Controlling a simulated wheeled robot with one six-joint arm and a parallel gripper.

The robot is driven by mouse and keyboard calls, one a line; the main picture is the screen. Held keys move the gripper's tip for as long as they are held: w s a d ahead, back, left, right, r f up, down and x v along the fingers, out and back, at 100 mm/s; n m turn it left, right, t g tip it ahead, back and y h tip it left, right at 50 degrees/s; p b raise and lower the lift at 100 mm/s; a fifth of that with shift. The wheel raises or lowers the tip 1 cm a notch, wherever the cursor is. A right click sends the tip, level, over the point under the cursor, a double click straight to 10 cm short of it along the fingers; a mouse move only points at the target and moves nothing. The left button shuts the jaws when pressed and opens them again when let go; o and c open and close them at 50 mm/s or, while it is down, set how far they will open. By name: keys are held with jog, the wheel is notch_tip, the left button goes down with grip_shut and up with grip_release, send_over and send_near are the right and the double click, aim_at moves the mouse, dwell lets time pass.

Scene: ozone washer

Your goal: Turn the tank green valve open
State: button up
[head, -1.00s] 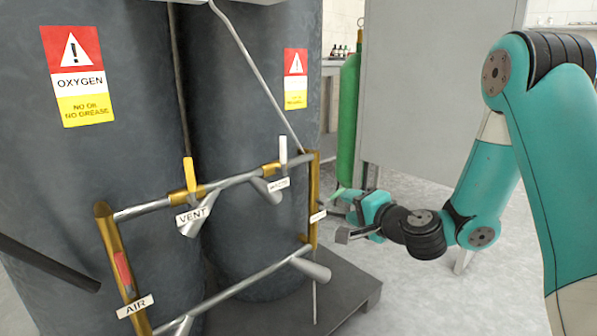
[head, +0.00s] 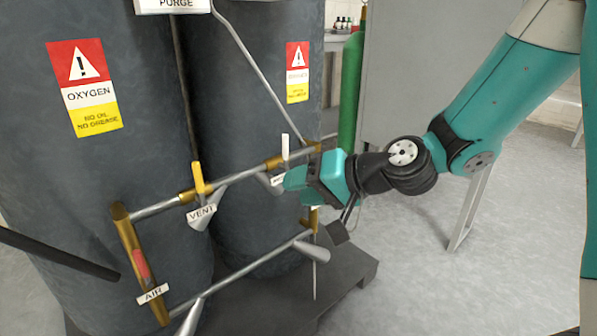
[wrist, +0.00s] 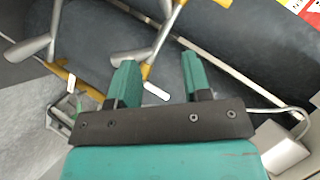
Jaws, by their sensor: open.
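Two dark grey tanks stand at the left, the near tank (head: 60,170) and the far tank (head: 235,110), with a pipe frame in front. I cannot make out a green valve handle; my gripper covers the right upright of the frame. My gripper (head: 296,188) is at that upright, right of the white valve handle (head: 285,147).
A yellow handle (head: 198,178) sits above the VENT label (head: 201,214). A red handle (head: 141,263) is on the left upright by the AIR label (head: 153,293). A green gas cylinder (head: 351,90) stands behind my arm. Clear floor (head: 410,280) lies at the right.

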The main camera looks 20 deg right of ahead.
jog(key=shift+n+g, duration=0.9)
jog(key=shift+s+a+r+p, duration=0.3)
jog(key=shift+s+a+r, duration=0.2)
jog(key=shift+s, duration=0.25)
jog(key=shift+s+a+r+p, duration=0.3)
jog(key=shift+s+a+r, duration=0.1)
jog(key=shift+s+r, duration=0.3)
jog(key=shift+f, duration=0.1)
jog(key=shift+c, duration=0.3)
